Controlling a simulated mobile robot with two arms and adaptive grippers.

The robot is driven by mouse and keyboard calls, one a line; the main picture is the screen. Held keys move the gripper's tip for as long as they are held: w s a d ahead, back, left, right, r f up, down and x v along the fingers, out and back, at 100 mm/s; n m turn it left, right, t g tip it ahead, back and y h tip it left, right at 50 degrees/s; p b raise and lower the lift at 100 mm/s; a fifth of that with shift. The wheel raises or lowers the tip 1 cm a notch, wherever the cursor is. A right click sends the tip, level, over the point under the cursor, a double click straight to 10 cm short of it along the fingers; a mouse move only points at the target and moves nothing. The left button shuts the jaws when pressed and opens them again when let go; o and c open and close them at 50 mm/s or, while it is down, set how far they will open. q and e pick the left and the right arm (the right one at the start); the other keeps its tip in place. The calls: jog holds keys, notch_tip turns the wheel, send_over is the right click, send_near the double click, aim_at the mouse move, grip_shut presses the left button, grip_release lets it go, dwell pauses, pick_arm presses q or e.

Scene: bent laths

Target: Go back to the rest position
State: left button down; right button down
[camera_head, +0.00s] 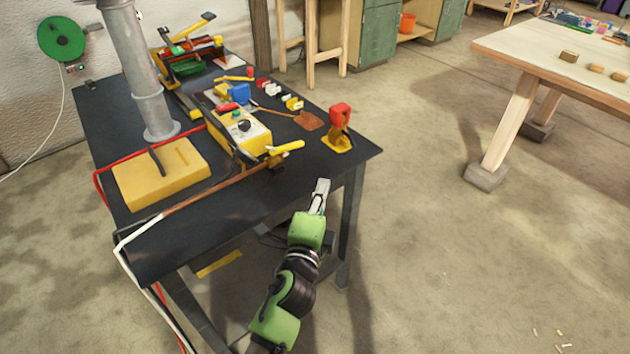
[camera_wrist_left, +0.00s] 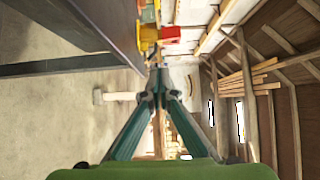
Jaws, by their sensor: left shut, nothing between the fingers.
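My left gripper (camera_head: 321,188) is at the front edge of the black table (camera_head: 230,214) in the head view, at the end of my green arm. In the left wrist view its two fingers (camera_wrist_left: 158,76) meet at their tips, with nothing between them. It is shut and empty, just off the table's edge. My right gripper is not in view.
The black table holds a yellow block (camera_head: 160,175), a yellow machine (camera_head: 238,133) and a red-topped yellow tool (camera_head: 340,122) at its corner. A wooden table (camera_head: 560,55) stands at right. Open concrete floor (camera_head: 430,230) lies between the tables.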

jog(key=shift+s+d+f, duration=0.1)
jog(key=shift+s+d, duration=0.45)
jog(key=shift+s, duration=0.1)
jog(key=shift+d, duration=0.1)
